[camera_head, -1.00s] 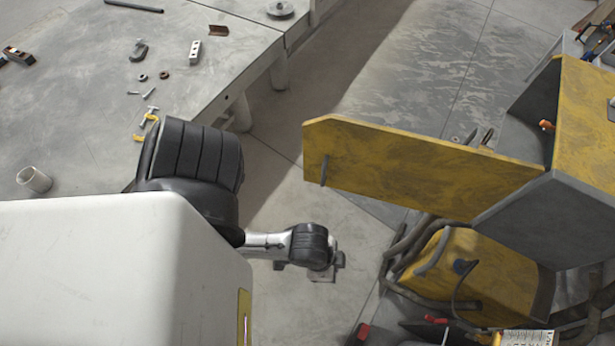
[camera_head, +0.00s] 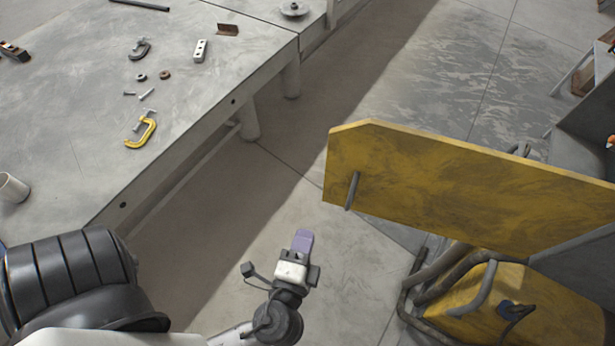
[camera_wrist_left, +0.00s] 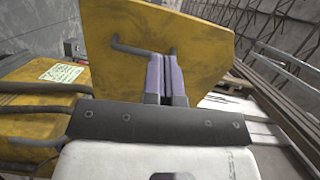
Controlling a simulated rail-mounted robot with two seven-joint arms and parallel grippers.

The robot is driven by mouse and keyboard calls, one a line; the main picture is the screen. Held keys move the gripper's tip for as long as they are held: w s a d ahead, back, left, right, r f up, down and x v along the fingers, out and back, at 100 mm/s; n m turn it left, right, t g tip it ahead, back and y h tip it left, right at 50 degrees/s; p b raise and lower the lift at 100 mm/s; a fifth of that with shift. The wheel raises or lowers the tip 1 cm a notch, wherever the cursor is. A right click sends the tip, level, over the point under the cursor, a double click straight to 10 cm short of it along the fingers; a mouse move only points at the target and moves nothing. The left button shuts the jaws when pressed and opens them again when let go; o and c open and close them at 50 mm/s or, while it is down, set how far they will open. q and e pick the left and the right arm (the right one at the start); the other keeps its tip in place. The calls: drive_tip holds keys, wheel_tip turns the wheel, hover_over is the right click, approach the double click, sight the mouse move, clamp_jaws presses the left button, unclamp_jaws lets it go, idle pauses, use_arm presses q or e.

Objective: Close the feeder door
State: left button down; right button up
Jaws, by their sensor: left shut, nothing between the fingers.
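The feeder door (camera_head: 460,190) is a yellow scuffed panel that stands swung open, reaching left from the feeder at the right edge. A grey bar handle (camera_head: 352,190) is fixed near its free left end. My left gripper (camera_head: 303,240), with purple fingers, is shut and empty, in front of the door and left of the handle in the head view. In the left wrist view the door (camera_wrist_left: 200,50) fills the upper middle, and the shut fingers (camera_wrist_left: 166,75) overlap it beside the handle (camera_wrist_left: 130,47). I cannot tell whether they touch it. My right gripper is not in view.
Dark hoses (camera_head: 445,275) and a yellow housing (camera_head: 530,305) sit below the door. The floor between table and door is clear.

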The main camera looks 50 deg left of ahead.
use_arm(q)
drive_tip(key=m, duration=0.1)
drive_tip(key=p, duration=0.2)
approach(330, 175)
drive_tip(key=shift+m+t+h, duration=0.3)
drive_tip(key=x, duration=0.6)
drive_tip(key=shift+w+a+f, duration=0.1)
drive_tip(key=shift+a, duration=0.15)
drive_tip(key=shift+w+a, duration=0.3)
drive_tip(key=shift+w, duration=0.1)
drive_tip(key=shift+w, duration=0.1)
